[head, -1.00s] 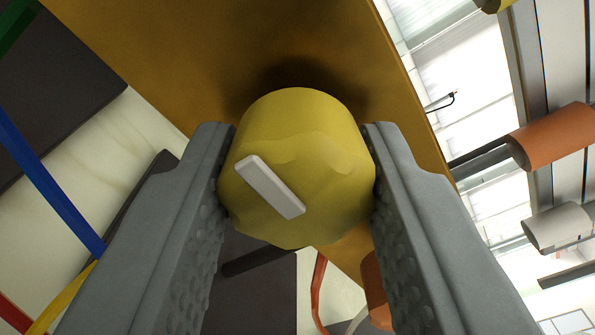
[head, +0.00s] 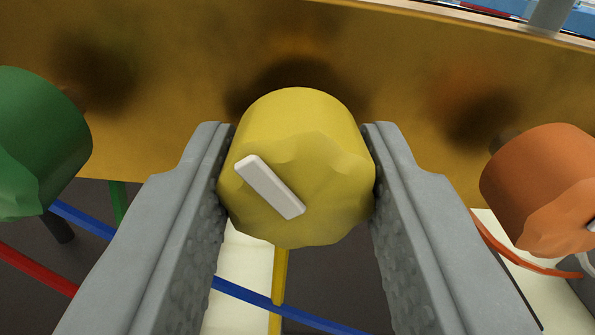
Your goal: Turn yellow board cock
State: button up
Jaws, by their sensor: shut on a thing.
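The yellow board cock (head: 310,130) is a round, fluted knob with a white pointer bar (head: 269,187) on its face. It sits in the middle of the head view, in front of a brownish-yellow board (head: 190,60). The pointer bar slants from upper left to lower right in the picture. My gripper (head: 298,165) is shut on the yellow cock, one grey finger against each side. The cock's stem behind it is hidden.
A green cock (head: 35,140) stands to the left and an orange cock (head: 545,190) to the right, both close to my fingers. Blue (head: 85,220), red (head: 35,270) and yellow (head: 279,275) tubes or strips run below the board.

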jog(key=m, duration=0.4)
jog(key=shift+a+m, duration=0.1)
jog(key=shift+m, duration=2)
jog(key=o, duration=1)
jog(key=s, duration=1.7)
jog(key=shift+s, duration=0.25)
